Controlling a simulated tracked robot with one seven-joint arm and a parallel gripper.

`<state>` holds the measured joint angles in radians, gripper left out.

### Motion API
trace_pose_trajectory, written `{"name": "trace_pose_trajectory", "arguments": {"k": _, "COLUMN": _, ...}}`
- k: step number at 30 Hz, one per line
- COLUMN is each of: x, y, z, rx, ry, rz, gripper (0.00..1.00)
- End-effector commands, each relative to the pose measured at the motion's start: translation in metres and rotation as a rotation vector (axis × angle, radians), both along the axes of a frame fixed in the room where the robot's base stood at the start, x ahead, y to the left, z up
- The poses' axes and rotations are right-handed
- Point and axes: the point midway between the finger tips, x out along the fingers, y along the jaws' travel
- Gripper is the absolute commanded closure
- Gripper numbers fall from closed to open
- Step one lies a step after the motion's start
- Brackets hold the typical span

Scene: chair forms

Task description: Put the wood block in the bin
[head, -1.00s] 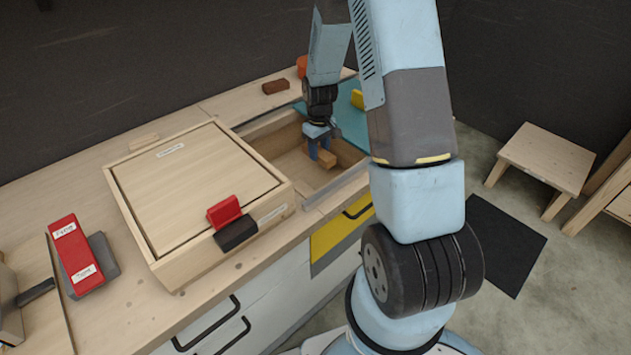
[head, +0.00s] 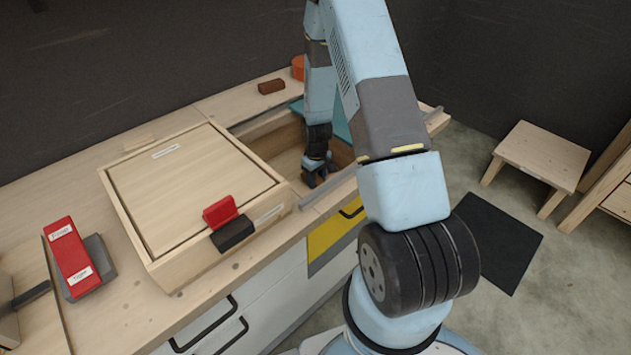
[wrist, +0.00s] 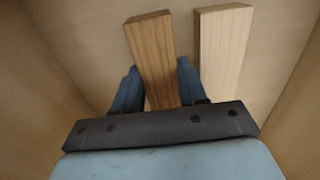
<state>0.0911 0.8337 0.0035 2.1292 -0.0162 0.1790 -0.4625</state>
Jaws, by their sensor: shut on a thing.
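My gripper (head: 316,178) is down inside the open wooden bin (head: 272,148), between its walls. In the wrist view my gripper (wrist: 153,88) is shut on the brown wood block (wrist: 152,48), with a blue finger on each side of it. A paler wood block (wrist: 223,52) lies beside it on the right, with a narrow gap between them. The bin's walls (wrist: 38,100) rise on both sides in the wrist view. In the head view my arm and gripper hide the held block. I cannot tell whether it touches the bin floor.
A wooden box with a flat lid (head: 195,180) and a red handle (head: 221,211) stands left of the bin. A brown block (head: 271,86) and an orange object (head: 298,66) are on the back counter. A stool (head: 540,158) stands on the right.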

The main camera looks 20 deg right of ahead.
Motion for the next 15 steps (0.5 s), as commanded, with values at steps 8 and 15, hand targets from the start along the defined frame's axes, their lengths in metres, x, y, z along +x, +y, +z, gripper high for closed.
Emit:
{"name": "trace_pose_trajectory", "arguments": {"k": 8, "x": -0.0002, "y": 0.0001, "z": -0.0120, "rx": 0.000, "ry": 0.000, "rz": 0.001, "gripper": 1.00}}
{"name": "trace_pose_trajectory", "arguments": {"k": 15, "x": -0.0004, "y": 0.0004, "z": -0.0121, "rx": 0.000, "ry": 0.001, "rz": 0.001, "gripper": 0.43}}
